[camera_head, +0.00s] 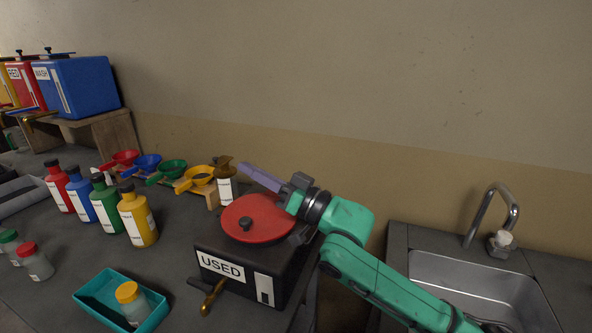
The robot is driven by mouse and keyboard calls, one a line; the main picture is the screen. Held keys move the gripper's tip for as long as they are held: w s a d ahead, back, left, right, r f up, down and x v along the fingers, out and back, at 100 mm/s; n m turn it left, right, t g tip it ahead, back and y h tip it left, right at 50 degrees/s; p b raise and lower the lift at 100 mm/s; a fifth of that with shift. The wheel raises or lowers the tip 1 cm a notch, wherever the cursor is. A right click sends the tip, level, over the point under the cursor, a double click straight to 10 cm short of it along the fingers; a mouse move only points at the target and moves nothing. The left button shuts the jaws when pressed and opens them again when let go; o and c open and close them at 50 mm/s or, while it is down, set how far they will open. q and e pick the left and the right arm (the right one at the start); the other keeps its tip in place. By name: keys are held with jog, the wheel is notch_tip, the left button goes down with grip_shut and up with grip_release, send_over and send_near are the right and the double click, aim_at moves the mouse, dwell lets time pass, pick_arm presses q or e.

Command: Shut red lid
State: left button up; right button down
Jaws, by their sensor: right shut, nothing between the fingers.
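The red lid (268,219) is a round disc with a dark knob (245,223). It is over the top of the black drum (228,250) labelled USED, in the lower middle of the head view. I cannot tell whether it lies flush or stands slightly raised. My right gripper (246,169) comes in from the right, at the lid's back right side. Its pale purple fingers are shut and empty, pointing left past the lid's back edge. Its body hides the lid's right edge. My left gripper is not in view.
A brass tap (212,297) sticks out at the drum's front. Several coloured bottles (137,217) and funnels stand left. A teal tray (89,303) is front left; a sink (470,275) is right.

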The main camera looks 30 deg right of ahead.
jog(key=b+v, duration=0.5)
jog(key=v, duration=0.5)
jog(key=shift+w+d, duration=0.35)
jog(key=shift+f, duration=0.2)
